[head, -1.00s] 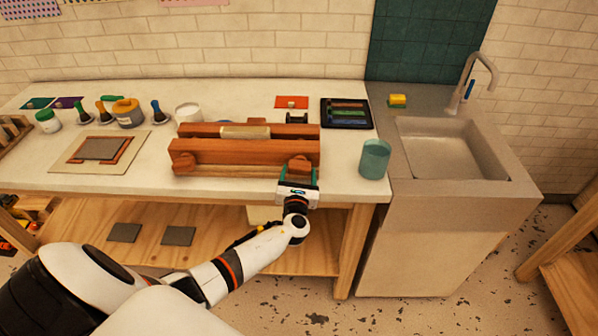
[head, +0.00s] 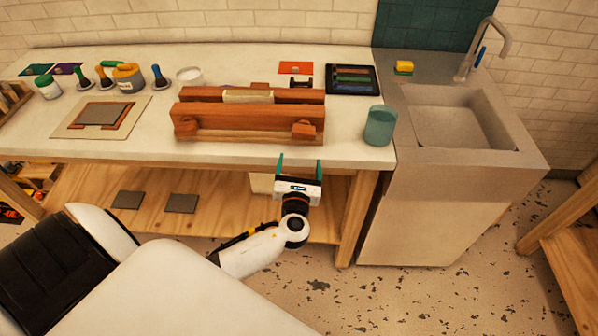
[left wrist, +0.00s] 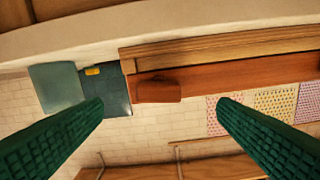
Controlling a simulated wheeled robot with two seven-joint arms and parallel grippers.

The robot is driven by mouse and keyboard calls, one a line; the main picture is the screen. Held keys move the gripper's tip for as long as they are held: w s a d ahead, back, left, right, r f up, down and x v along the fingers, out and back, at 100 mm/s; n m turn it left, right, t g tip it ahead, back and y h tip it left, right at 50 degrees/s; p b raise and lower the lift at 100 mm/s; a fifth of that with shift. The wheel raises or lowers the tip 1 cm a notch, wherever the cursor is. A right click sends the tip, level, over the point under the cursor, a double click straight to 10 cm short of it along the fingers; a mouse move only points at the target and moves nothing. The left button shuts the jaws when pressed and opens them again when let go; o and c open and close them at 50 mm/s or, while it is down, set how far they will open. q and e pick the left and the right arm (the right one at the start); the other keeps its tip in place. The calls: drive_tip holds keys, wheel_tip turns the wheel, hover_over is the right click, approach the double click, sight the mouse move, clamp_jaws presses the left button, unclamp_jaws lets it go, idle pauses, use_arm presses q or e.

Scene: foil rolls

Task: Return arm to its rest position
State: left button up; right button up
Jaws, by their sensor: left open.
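My left gripper (head: 299,165) is open and empty, with its two green fingers apart, just in front of the table's front edge in the head view. The wooden vise (head: 247,120) on the table is behind it, and a wooden knob or block (head: 304,130) sticks out of its front right side. The fingers are clear of it. In the left wrist view the green fingers (left wrist: 160,105) are spread wide, with the vise (left wrist: 225,68) and its block (left wrist: 158,91) seen beyond them. My right gripper is not in view.
A teal cup (head: 380,126) stands right of the vise near the table's edge. A sink (head: 455,120) is further right. A black tray (head: 352,80), a white jar (head: 190,78) and a board (head: 101,117) are on the table. A lower wooden shelf (head: 230,215) holds dark squares.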

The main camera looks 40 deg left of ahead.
use_arm(q)
drive_tip(key=shift+v, duration=0.85)
drive_tip(key=shift+f, duration=0.1)
drive_tip(key=s+d+f+n+g+h+b, duration=0.15)
drive_tip(key=s+f+n+g, duration=0.4)
drive_tip(key=f, duration=1.05)
drive_tip(key=s+f+n+g+h+b, duration=0.1)
drive_tip(key=s+f+n+g+h, duration=0.2)
drive_tip(key=s+f+n, duration=0.9)
drive_tip(key=s+d+f+n+g+h, duration=0.2)
drive_tip(key=s+f+n, duration=0.4)
drive_tip(key=s+f, duration=0.3)
drive_tip(key=s+d+f+n+g+h+b, duration=0.1)
drive_tip(key=s+d+f+n+g, duration=0.3)
drive_tip(key=s+f, duration=0.6)
drive_tip(key=s+n+h, duration=0.1)
drive_tip(key=s, duration=0.5)
drive_tip(key=shift+d+f+n, duration=0.3)
drive_tip(key=shift+n, duration=0.05)
